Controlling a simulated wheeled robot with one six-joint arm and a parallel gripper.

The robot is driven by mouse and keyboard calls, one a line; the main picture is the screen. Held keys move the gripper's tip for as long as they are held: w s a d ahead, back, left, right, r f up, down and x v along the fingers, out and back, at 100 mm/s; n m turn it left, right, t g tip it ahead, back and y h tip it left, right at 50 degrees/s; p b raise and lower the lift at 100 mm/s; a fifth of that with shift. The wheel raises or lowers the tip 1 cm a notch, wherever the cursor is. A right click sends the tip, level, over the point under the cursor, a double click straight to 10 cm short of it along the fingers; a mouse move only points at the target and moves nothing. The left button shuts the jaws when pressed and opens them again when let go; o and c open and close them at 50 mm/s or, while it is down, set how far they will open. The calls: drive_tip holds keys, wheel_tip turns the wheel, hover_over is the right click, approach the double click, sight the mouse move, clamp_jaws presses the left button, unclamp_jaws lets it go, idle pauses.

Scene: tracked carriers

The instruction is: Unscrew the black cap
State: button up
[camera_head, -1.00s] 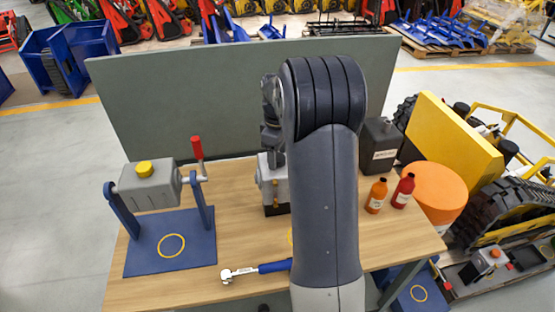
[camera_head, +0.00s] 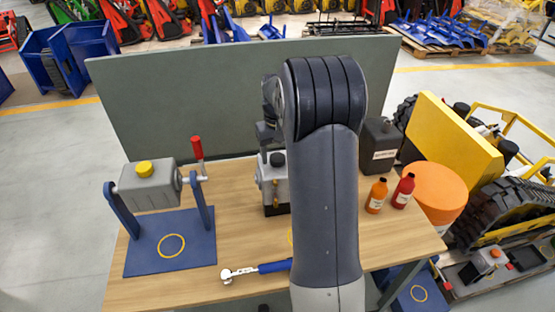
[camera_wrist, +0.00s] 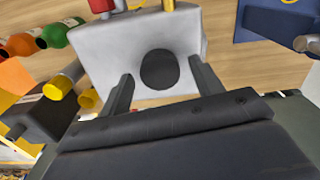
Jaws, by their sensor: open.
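The black cap (camera_head: 278,159) is on top of a grey housing (camera_head: 273,184) on the table, beside my arm. In the wrist view the cap (camera_wrist: 160,70) shows as a dark disc on the pale top of the housing (camera_wrist: 105,62). My gripper (camera_wrist: 163,76) is open, with one finger on each side of the cap in the picture and clear gaps to it. Its height above the cap is hard to judge. In the head view my arm hides most of the gripper.
A blue stand (camera_head: 140,262) with a yellow-capped grey tank (camera_head: 150,196) and red-handled crank stands at left. A blue-handled tool (camera_head: 272,267) lies at the front edge. Orange (camera_head: 376,198) and red (camera_head: 403,192) bottles and a dark canister (camera_head: 376,147) stand at right.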

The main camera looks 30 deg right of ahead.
drive_tip(key=m, duration=0.5)
drive_tip(key=shift+m, duration=0.3)
drive_tip(key=m, duration=1.4)
drive_tip(key=c, duration=0.8)
drive_tip(key=n, duration=0.5)
drive_tip(key=shift+n, duration=0.4)
drive_tip(key=shift+c, duration=0.2)
drive_tip(key=n, duration=0.4)
